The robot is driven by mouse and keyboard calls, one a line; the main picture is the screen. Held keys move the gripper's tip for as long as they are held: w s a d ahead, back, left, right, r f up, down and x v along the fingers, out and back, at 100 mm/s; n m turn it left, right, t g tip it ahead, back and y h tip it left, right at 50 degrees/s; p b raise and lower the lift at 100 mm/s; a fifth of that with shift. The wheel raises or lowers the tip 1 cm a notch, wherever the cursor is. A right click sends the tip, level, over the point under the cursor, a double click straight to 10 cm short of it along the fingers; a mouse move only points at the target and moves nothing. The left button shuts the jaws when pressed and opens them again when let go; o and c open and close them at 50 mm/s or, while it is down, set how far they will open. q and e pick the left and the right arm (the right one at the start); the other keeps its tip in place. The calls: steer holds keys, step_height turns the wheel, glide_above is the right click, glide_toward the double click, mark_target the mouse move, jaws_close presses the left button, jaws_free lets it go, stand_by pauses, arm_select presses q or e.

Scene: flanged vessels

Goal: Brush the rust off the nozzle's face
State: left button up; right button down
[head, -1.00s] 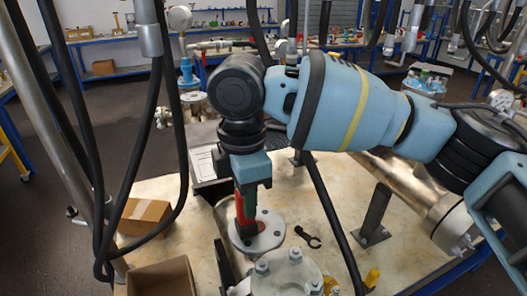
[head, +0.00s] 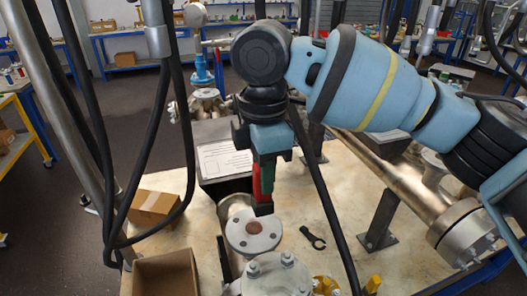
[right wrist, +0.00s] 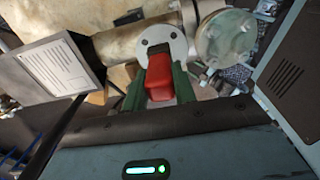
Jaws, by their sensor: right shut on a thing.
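The nozzle (head: 240,243) stands upright on the table, with its round, pale grey flange face turned up. Bolt holes ring the face, and a red-brown patch lies in its middle. My right gripper (head: 264,172) points down above the face, shut on a red brush (head: 267,180) with a dark lower end. That end shows over the far edge of the face; I cannot tell whether it touches. In the right wrist view the red brush (right wrist: 160,78) sits between green fingers, with a pale flange (right wrist: 152,32) beyond it. My left gripper is not in view.
A bolted flange (head: 283,272) stands close in front of the nozzle. A black wrench (head: 313,238) lies to its right, a cardboard box (head: 152,208) to its left, and an open carton (head: 165,272) at front left. A printed sheet (head: 224,160) stands behind. Hanging cables cross the left.

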steer(key=shift+d+r, duration=0.15)
steer(key=shift+r, duration=1.55)
